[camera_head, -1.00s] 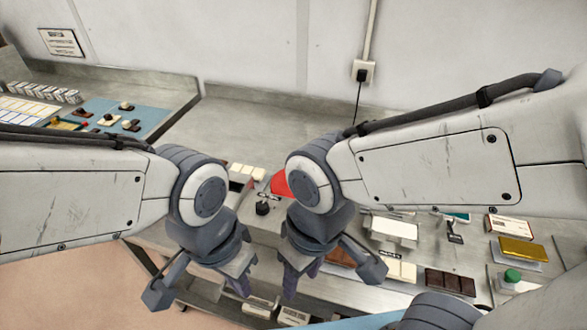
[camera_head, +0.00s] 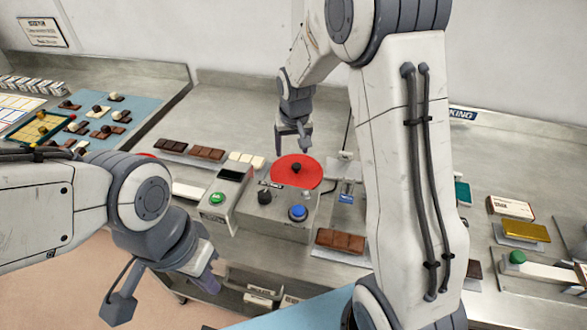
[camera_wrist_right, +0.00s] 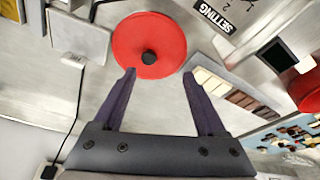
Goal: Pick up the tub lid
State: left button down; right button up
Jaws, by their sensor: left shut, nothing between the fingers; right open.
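The tub lid is a round red disc with a black knob (camera_head: 297,171), seated on the grey machine behind its dials and blue button. My right gripper (camera_head: 292,145) is open and empty, above and just behind the lid, fingers pointing down. In the right wrist view the lid (camera_wrist_right: 150,28) lies just beyond the open fingertips (camera_wrist_right: 160,76), with its knob nearer the left finger. I see no contact. My left gripper (camera_head: 207,277) is shut and empty, low at the front left, away from the lid.
A grey box with a green button (camera_head: 217,198) stands left of the machine. A blue mat (camera_head: 120,120) holds several chocolates. The bench behind the lid is clear.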

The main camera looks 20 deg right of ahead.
aim_at(297, 165)
jog(key=shift+m, duration=0.3)
jog(key=w+f, duration=0.1)
jog(key=d+f, duration=0.1)
jog(key=f, duration=0.1)
jog(key=w+d+f+p, duration=0.1)
jog(key=f, duration=0.1)
jog(key=shift+w+d+f, duration=0.2)
jog(key=shift+w+f, duration=0.05)
jog(key=shift+w, duration=0.05)
jog(key=p+x, duration=0.1)
jog(key=x, duration=0.1)
jog(key=p+x, duration=0.1)
jog(key=x, duration=0.2)
jog(key=shift+w+d, duration=0.2)
jog(key=shift+w+f, duration=0.1)
jog(key=shift+f, duration=0.25)
grip_shut()
jog(key=shift+r, duration=0.1)
